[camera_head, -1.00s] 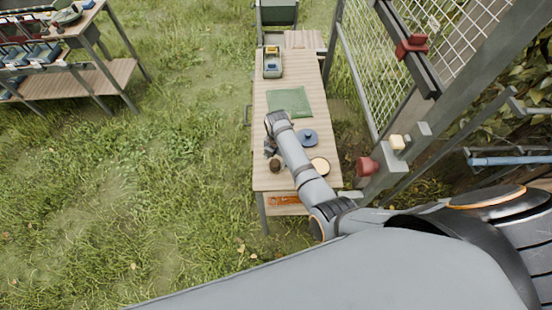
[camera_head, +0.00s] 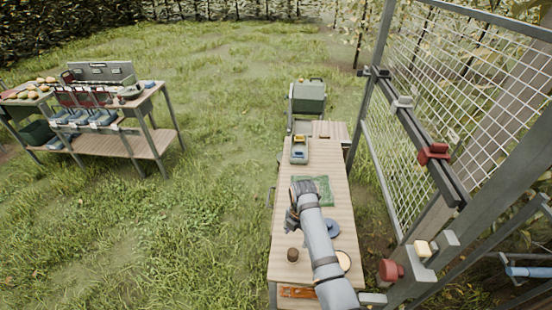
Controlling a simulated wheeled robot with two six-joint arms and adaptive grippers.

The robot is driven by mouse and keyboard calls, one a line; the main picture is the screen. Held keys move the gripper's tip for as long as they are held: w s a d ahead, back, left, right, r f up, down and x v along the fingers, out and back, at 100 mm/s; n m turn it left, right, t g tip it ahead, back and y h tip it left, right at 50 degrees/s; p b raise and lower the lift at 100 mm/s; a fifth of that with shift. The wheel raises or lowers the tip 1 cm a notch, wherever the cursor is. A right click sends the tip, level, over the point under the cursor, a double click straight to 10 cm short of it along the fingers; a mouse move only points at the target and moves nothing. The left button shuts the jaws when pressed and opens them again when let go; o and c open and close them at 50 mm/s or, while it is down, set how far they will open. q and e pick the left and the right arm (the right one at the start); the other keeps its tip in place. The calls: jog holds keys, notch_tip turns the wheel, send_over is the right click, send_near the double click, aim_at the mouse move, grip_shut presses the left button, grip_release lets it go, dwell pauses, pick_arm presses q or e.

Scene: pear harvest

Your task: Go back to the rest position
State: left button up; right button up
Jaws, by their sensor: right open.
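My right arm reaches up from the bottom of the head view over a long wooden table (camera_head: 284,268). My right gripper (camera_head: 290,224) is open and small in the picture, pointing down near the table's left edge. It is beside the green mat (camera_head: 325,186) and above a small brown round item (camera_head: 293,254) in the picture. I see nothing held in it, though the fingers are hard to make out. A blue round lidded item (camera_head: 332,228) and a pale disc (camera_head: 344,261) show beside my forearm. My left gripper is out of view.
A metal frame with white mesh (camera_head: 455,75) and red clamps (camera_head: 433,153) stands close on the right. A grey-green box (camera_head: 308,97) is behind the table. A workbench (camera_head: 150,142) stands left, with open grass between.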

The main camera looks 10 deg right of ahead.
jog(key=s+d+r+m+t+h, duration=0.1)
jog(key=s+d+r+m+t, duration=0.2)
jog(key=s+m, duration=0.8)
jog(key=s+d+r+m+t, duration=0.1)
jog(key=s+d+r+m, duration=0.2)
jog(key=s+d+m, duration=0.8)
notch_tip(320, 180, down, 32)
jog(key=a+m+g+b, duration=0.2)
jog(key=a+m+b, duration=0.1)
jog(key=b, duration=0.4)
jog(key=s+d+f+b, duration=0.1)
jog(key=s+f+b, duration=0.2)
jog(key=s+f, duration=0.6)
jog(key=s+f+g+b, duration=0.1)
jog(key=s+f+b, duration=0.2)
jog(key=s+f, duration=0.6)
notch_tip(320, 180, down, 6)
jog(key=shift+s+d+r, duration=0.2)
jog(key=shift+d, duration=0.15)
